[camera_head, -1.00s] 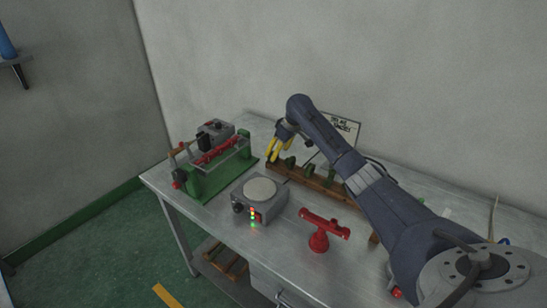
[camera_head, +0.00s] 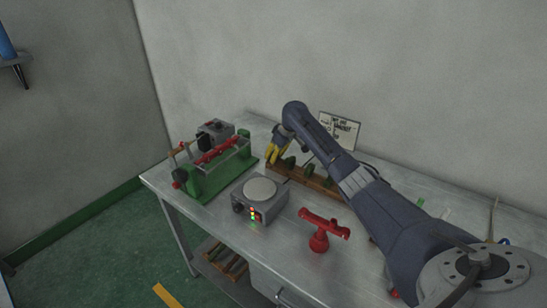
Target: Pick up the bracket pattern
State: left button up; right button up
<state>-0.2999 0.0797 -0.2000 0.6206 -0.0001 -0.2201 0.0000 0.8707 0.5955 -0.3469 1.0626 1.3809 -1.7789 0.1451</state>
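Several small green wax patterns stand in a row on a wooden rack (camera_head: 324,188) at the back of the table. One green pattern (camera_head: 290,162) is near the rack's left end; others are partly behind my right arm. I cannot tell by shape which one is the bracket pattern. My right gripper (camera_head: 274,161) has yellow fingers pointing down at the rack's left end, just left of that green pattern. The fingers look apart, with nothing visible between them. Whether they touch the rack is too small to tell. My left gripper is not in view.
A green-framed machine (camera_head: 208,179) with red parts stands at the table's left. A grey round-topped unit (camera_head: 260,200) with lit lights sits in the middle. A red T-shaped stand (camera_head: 320,237) is in front of the rack. A sign (camera_head: 340,130) stands behind.

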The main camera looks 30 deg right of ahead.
jog(key=shift+c, duration=1.1)
